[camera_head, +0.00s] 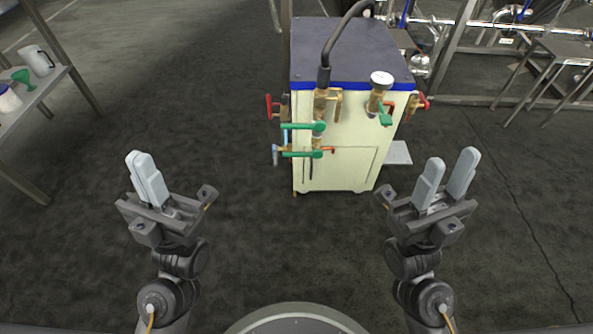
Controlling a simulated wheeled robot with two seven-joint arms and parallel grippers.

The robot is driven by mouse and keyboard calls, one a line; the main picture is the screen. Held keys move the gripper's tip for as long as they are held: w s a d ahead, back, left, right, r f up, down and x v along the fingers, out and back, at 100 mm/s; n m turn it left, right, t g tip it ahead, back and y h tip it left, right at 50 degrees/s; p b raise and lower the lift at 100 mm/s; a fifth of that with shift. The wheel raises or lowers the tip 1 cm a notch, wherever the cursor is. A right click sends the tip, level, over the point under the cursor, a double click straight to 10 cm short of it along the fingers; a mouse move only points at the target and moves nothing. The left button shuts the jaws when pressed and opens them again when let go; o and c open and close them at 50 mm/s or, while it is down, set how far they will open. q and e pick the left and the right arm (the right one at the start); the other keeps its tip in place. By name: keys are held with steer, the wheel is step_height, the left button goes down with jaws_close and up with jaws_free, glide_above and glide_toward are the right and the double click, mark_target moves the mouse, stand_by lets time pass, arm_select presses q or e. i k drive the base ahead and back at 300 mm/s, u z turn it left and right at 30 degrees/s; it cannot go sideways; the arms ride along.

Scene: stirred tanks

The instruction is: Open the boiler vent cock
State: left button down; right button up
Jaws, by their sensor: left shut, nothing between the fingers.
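The boiler (335,168) is a cream cabinet with a blue band and a dark top, standing ahead at the upper middle. Its front carries brass fittings with two green lever handles, an upper one (303,126) and a lower one (301,154). A round gauge (381,78) sits at the front right above another green handle (386,115). Red handles show at the left (269,106) and right (423,101). I cannot tell which is the vent cock. My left gripper (147,178) is shut and empty, well short of the boiler. My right gripper (446,182) is open and empty, also apart from it.
A shelf at the left (50,78) holds a white jug (36,60), a green funnel (23,79) and a white container (8,98). Metal stands and pipes (470,24) are at the upper right. A black hose rises from the boiler front. The dark floor between me and the boiler is clear.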

mark_target(317, 153)
steer(key=z, duration=1.3)
steer(key=k, duration=1.05)
steer(key=u, duration=1.95)
steer(key=i, duration=0.5)
